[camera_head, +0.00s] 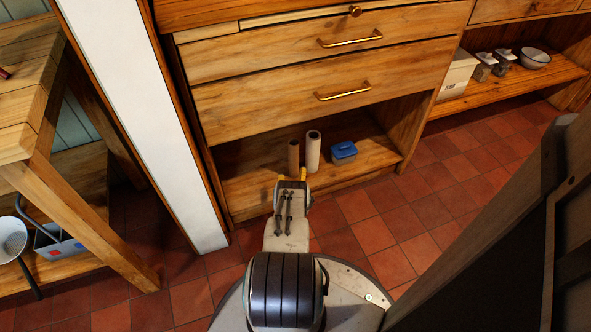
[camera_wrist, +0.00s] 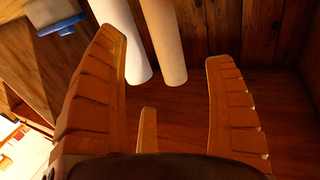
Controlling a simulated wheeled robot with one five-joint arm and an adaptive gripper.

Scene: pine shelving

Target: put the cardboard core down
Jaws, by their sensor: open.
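The cardboard core appears to be the plain brown tube (camera_head: 293,156), standing upright on the low shelf under the drawers. In the wrist view the brown tube (camera_wrist: 164,40) lies in the gap between my fingers, with a visible space to the right finger. My gripper (camera_head: 291,177) is open at the front of that shelf, just before the tube, and holds nothing. Its spread fingers also show in the wrist view (camera_wrist: 165,52). A paler, cream roll (camera_head: 313,151) stands close to the right of the tube. In the wrist view the cream roll (camera_wrist: 122,40) is near the left finger.
Two drawers with brass handles (camera_head: 345,91) are above. A white post (camera_head: 150,130) stands left of the unit. A bowl (camera_head: 534,58) and a pale bin (camera_head: 457,75) are on the right shelf.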

